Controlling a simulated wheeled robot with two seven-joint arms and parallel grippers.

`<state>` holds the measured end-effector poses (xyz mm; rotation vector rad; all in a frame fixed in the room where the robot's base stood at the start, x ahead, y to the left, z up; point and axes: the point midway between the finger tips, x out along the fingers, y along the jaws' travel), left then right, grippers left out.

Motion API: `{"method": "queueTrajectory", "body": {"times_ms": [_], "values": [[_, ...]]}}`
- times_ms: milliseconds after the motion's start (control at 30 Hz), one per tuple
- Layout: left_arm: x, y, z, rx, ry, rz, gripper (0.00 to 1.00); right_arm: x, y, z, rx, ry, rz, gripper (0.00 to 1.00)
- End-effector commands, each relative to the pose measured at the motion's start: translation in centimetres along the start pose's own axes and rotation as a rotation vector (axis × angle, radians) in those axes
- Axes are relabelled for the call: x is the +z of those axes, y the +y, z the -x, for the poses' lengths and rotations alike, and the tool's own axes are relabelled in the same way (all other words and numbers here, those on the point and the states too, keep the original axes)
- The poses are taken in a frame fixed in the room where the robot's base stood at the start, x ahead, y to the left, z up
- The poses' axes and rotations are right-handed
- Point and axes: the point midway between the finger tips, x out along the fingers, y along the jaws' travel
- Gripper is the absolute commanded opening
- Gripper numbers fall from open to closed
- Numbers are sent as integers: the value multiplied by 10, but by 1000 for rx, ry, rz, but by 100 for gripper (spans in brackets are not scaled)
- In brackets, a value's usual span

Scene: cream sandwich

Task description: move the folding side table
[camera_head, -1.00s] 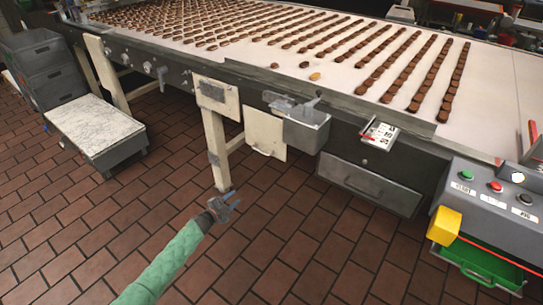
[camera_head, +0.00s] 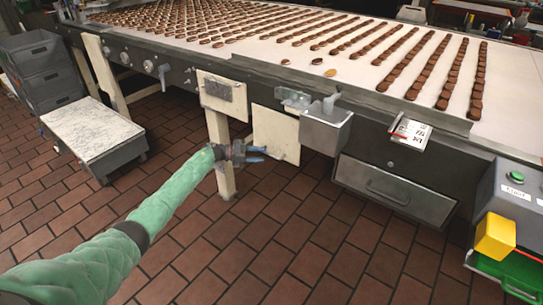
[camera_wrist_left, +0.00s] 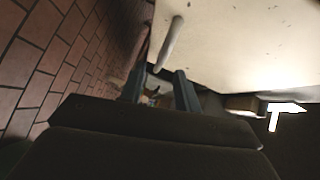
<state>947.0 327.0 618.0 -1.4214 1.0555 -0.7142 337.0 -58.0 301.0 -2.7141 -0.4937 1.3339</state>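The folding side table appears to be the cream panel (camera_head: 274,127) hanging folded down against the side of the conveyor. Its bar handle is near the lower edge, and the handle (camera_wrist_left: 171,42) shows clearly in the left wrist view against the cream panel (camera_wrist_left: 240,45). My left gripper (camera_head: 261,153) is at the panel's lower left edge, pointing right toward the handle. In the left wrist view its two fingers (camera_wrist_left: 160,78) are apart, with the handle ahead of them; no contact shows. My right gripper is in neither view.
A grey metal box (camera_head: 325,127) is fixed right of the panel, and a drawer (camera_head: 390,191) lies farther right. A conveyor leg (camera_head: 221,176) stands behind my left gripper. A low cart (camera_head: 93,129) and stacked crates (camera_head: 42,72) are at left. Brick floor in front is clear.

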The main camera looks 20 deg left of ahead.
Motion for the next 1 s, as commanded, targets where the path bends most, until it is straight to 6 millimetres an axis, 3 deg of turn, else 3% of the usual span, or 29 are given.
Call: {"method": "queueTrajectory", "body": {"times_ms": [200,333,733,767,900,1000], "values": [[0,-2,-34,-3,-1,0,32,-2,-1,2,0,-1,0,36],[0,0,-46,-2,-2,0,32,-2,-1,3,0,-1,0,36],[0,0,-54,-1,-2,0,32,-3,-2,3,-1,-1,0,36],[0,0,-54,-1,-2,0,30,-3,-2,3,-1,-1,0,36],[0,0,-54,-1,-2,0,3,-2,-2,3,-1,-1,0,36],[0,0,-54,-1,-2,0,0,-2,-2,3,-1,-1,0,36]]}}
